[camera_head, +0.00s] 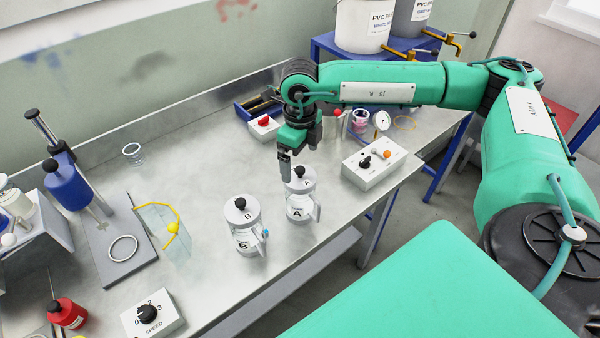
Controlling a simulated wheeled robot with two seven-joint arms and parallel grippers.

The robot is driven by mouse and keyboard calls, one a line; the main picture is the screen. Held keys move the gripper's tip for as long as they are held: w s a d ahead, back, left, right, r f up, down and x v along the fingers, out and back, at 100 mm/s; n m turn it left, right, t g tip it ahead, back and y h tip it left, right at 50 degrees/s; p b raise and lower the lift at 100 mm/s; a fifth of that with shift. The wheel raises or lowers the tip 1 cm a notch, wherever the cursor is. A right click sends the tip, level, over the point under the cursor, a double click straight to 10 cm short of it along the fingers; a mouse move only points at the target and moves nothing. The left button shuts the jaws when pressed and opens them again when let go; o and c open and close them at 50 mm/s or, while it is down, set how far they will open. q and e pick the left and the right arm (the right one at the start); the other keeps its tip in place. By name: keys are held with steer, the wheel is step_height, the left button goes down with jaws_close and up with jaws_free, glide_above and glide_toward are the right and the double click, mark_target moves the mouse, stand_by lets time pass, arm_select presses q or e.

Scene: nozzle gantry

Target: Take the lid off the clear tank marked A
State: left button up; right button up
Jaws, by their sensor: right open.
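The clear tank marked A (299,209) stands upright on the steel bench near its front edge. Its pale lid (306,185), also lettered A, sits on top. The lid has a black knob (299,171). My right gripper (289,173) is open and points down from above, with its fingers at about the knob's place in the picture. One finger shows clearly left of the knob; I cannot tell whether it touches. A like tank marked B (246,236), with its lid on, stands to the left of tank A. My left gripper is not in view.
A white control box (374,165) is close right of tank A. A small box with a red button (264,127) and a gauge (382,120) stand behind. Yellow-rimmed safety glasses (168,230) and a speed box (150,315) are to the left. Free bench lies behind tank B.

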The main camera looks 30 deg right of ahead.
mark_target(300, 168)
step_height(300, 168, down, 3)
steer(key=shift+f+p, duration=0.15)
steer(key=shift+p, duration=0.7)
steer(key=shift+f, duration=0.5)
steer(key=c, duration=1)
steer(key=shift+c, duration=0.3)
steer(key=shift+r, duration=0.15)
